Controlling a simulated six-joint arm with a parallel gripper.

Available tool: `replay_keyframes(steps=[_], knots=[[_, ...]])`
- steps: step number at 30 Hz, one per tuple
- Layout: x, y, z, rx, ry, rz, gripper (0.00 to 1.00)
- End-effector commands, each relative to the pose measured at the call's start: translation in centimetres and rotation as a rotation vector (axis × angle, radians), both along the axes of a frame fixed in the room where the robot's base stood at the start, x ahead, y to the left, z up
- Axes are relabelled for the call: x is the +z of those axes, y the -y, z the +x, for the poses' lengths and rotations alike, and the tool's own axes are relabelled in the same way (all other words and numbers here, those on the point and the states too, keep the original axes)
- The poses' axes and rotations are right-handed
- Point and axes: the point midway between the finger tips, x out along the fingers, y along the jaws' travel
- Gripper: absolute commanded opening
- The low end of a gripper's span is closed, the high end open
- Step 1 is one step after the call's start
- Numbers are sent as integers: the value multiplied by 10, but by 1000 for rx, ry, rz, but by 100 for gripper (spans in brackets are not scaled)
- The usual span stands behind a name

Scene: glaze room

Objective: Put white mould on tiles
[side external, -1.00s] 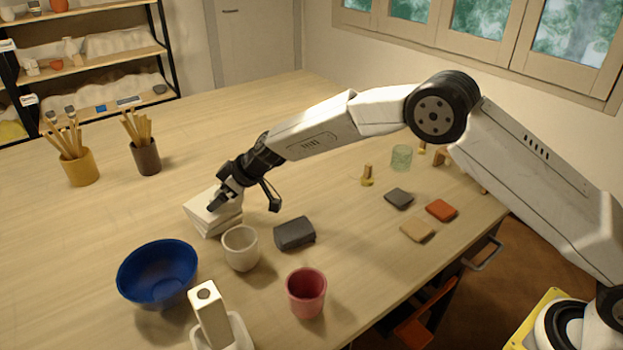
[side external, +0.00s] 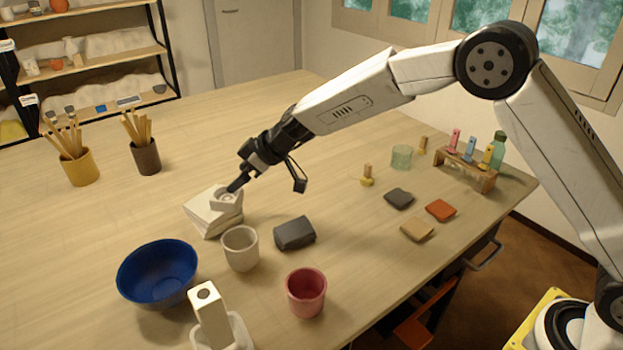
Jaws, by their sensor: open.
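The white mould (side external: 226,200), a small pale block with a round hollow in its top, rests on the stack of cream tiles (side external: 205,219) left of the middle of the table. The tiles are slightly fanned. My gripper (side external: 268,187) is open and empty, above and to the right of the mould. One finger points down close to the mould's back edge; I cannot tell whether it touches. The other finger hangs clear to the right.
Close by are a cream cup (side external: 240,250), a dark grey block (side external: 294,234), a blue bowl (side external: 158,274) and a pink cup (side external: 306,293). Tool pots (side external: 80,168) stand at the left. Small coloured slabs (side external: 440,210) and a wooden rack (side external: 466,172) lie right. The back table is clear.

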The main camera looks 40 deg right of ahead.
Motion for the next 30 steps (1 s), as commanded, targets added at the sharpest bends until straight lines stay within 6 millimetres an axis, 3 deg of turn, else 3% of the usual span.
replay_keyframes(steps=[10, 30], knots=[[25, 17, -17, -1, 1, 1, 100], [29, 20, -21, -1, 0, 1, 100]])
